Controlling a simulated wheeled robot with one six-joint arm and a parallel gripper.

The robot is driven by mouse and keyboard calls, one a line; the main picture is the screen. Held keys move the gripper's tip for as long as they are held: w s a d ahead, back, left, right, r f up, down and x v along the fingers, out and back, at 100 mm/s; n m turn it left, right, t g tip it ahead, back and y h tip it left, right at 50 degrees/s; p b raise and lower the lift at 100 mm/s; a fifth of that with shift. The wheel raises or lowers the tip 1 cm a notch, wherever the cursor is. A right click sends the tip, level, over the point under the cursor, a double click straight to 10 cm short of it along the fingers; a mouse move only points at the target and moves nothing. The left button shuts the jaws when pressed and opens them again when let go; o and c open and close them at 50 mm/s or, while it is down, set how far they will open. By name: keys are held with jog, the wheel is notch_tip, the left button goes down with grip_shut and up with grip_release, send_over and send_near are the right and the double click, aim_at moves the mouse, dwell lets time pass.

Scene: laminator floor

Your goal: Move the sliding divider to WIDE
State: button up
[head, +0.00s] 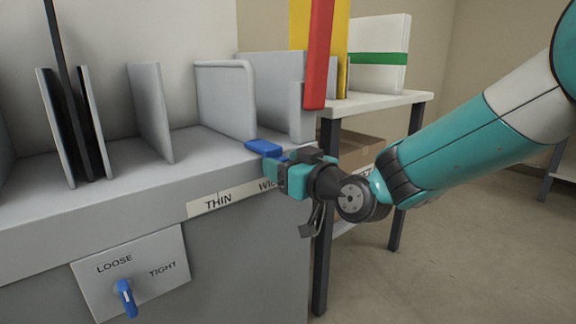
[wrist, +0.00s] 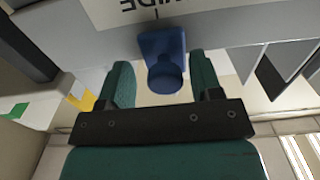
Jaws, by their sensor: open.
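The sliding divider is a grey upright panel (head: 226,102) on the machine's ledge, with a blue handle (head: 263,148) at its front. In the wrist view the blue handle (wrist: 162,62) sits between my two teal fingers, with a gap on each side. My gripper (head: 280,172) is open at the front edge of the ledge, by the handle. The label strip reads THIN (head: 217,201), and WIDE is partly hidden behind my gripper. In the wrist view WIDE (wrist: 150,6) appears upside down, its tick mark close to the handle.
Other grey plates (head: 150,112) stand to the left on the ledge. A blue knob (head: 126,298) sits on the LOOSE/TIGHT panel below. A shelf table (head: 385,104) with a white-green binder stands right; open floor lies beyond.

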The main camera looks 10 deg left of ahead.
jog(key=shift+s+d, duration=0.1)
jog(key=b+v, duration=0.2)
jog(key=v, duration=1.5)
jog(key=shift+b, duration=0.4)
jog(key=shift+s, duration=0.15)
